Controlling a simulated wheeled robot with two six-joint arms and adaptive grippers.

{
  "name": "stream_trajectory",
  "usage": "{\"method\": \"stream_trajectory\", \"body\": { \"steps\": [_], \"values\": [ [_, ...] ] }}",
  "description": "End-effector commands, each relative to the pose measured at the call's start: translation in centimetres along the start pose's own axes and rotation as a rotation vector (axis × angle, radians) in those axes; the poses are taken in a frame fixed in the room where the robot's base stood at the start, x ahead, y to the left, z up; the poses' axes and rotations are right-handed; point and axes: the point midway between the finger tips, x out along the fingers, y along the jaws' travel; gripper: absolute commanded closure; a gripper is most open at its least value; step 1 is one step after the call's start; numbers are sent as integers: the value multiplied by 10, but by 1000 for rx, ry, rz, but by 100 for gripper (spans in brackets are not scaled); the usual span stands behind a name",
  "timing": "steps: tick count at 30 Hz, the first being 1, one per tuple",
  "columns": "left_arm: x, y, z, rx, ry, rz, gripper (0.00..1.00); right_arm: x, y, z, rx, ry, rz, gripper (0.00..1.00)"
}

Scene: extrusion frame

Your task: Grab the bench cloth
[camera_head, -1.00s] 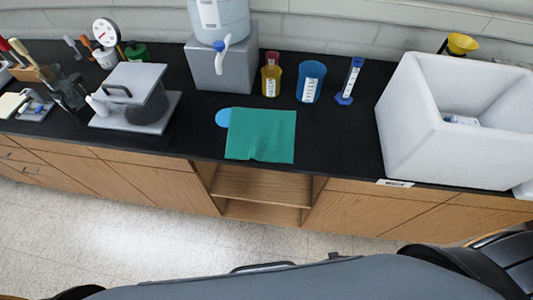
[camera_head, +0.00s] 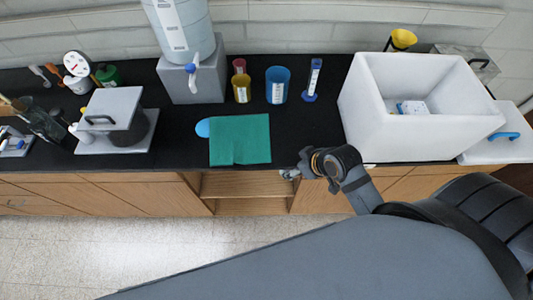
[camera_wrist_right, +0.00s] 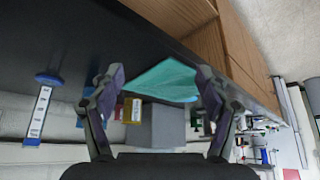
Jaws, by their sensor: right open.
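The bench cloth (camera_head: 240,140) is a green rectangle lying flat on the black bench top, its near edge close to the bench's front edge. A blue round thing (camera_head: 203,128) shows partly from under its left side. My right gripper (camera_head: 288,174) is to the right of the cloth, near the bench's front edge, and apart from it. In the right wrist view the gripper (camera_wrist_right: 160,88) is open and empty, and the cloth (camera_wrist_right: 163,80) shows between its fingers, farther off. My left gripper is in no view.
A blue cup (camera_head: 277,86), a yellow container (camera_head: 241,88) and a blue-based cylinder (camera_head: 313,80) stand behind the cloth. A water jug on a grey block (camera_head: 192,80) is behind left. A white foam box (camera_head: 420,125) stands right. Bare bench lies between the cloth and the box.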

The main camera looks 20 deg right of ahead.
Motion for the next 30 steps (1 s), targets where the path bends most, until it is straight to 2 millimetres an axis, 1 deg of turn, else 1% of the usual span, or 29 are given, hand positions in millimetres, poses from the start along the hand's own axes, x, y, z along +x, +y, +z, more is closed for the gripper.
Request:
{"method": "stream_trajectory", "body": {
  "steps": [1, 4, 8, 11, 14, 21, 25, 26, 27, 30],
  "values": [
    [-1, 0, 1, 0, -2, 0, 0, 0, -4, -10, -47, 49, -33, 25],
    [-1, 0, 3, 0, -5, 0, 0, 0, -10, -26, -100, 124, -75, 25],
    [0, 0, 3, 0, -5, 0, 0, 0, -11, -30, -114, 149, -88, 25],
    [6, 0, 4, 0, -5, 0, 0, 5, -12, -30, -112, 149, -87, 25],
    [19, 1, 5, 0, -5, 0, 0, 16, -12, -29, -110, 151, -87, 25],
    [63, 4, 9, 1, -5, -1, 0, 55, -16, -33, -109, 153, -88, 25],
    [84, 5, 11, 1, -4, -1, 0, 74, -18, -36, -110, 154, -87, 25],
    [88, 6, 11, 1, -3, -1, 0, 78, -19, -37, -111, 153, -88, 25],
    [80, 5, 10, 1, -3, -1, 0, 78, -19, -41, -109, 150, -89, 25],
    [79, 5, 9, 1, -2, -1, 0, 88, -20, -43, -109, 148, -88, 25]
  ]
}}
